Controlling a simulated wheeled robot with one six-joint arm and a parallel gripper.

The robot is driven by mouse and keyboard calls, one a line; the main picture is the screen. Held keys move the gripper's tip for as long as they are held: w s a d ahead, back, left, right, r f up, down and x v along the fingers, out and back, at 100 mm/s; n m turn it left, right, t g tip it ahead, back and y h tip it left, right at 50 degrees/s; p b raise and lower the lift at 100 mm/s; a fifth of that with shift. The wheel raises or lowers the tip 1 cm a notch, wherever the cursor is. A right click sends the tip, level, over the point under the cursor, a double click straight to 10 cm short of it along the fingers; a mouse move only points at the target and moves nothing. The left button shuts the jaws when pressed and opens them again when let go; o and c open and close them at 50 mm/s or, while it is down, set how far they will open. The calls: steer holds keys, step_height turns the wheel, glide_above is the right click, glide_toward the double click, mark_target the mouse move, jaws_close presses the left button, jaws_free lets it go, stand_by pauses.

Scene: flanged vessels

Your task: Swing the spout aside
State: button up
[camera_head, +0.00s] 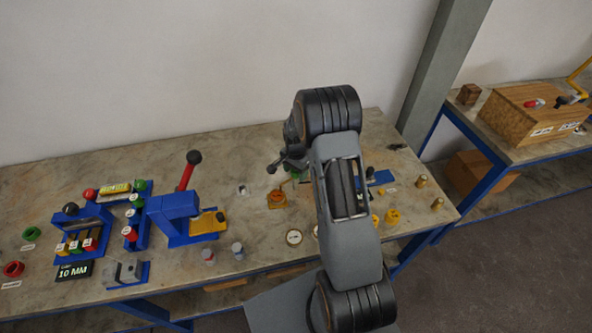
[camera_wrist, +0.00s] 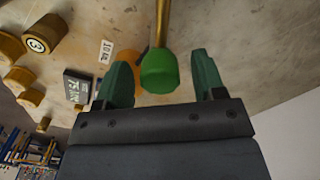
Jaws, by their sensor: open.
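A brass rod (camera_wrist: 162,25) with a green end cap (camera_wrist: 159,72) shows in the wrist view; it looks like the spout. The cap lies between the two teal fingers of my gripper (camera_wrist: 163,78), with a gap on each side, the wider one on the right. My gripper is open and holds nothing. In the head view my arm hides most of the spout and the gripper; only a small green patch (camera_head: 296,174) shows left of the arm, and I cannot tell what it belongs to.
In the wrist view an orange part (camera_wrist: 128,59) sits behind the left finger, near a dark display (camera_wrist: 77,87) and several brass pieces (camera_wrist: 38,40). In the head view a blue press (camera_head: 178,215) with a red lever stands left on the bench. The bench's back left is clear.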

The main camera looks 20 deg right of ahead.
jaws_close()
stand_by(0.7)
